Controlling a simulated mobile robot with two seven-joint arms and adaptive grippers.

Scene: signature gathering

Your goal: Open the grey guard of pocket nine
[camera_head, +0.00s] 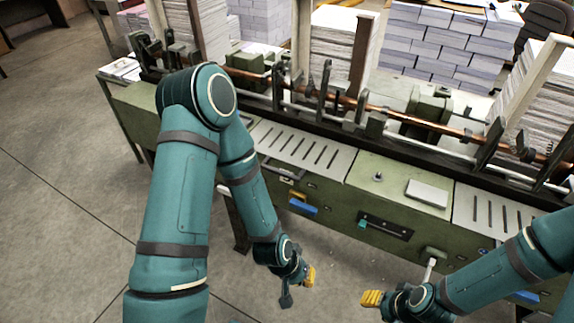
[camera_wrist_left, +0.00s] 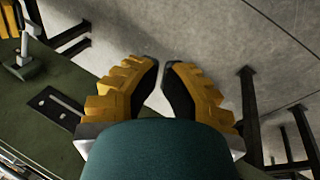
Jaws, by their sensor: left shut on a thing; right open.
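My left gripper (camera_head: 310,276), with yellow fingers, hangs in front of the machine, over the floor. In the left wrist view its fingertips (camera_wrist_left: 163,68) are close together; what they hold is not visible. My right gripper (camera_head: 371,299) is open, low in front of the machine, left of a pale lever (camera_head: 431,268).
Light slotted panels (camera_head: 294,144) lie along the machine's top front. A black plate with a teal handle (camera_head: 384,226) and a blue handle (camera_head: 303,207) are on its front. Paper stacks (camera_head: 342,38) rise behind. Bare concrete floor (camera_head: 60,190) lies at left.

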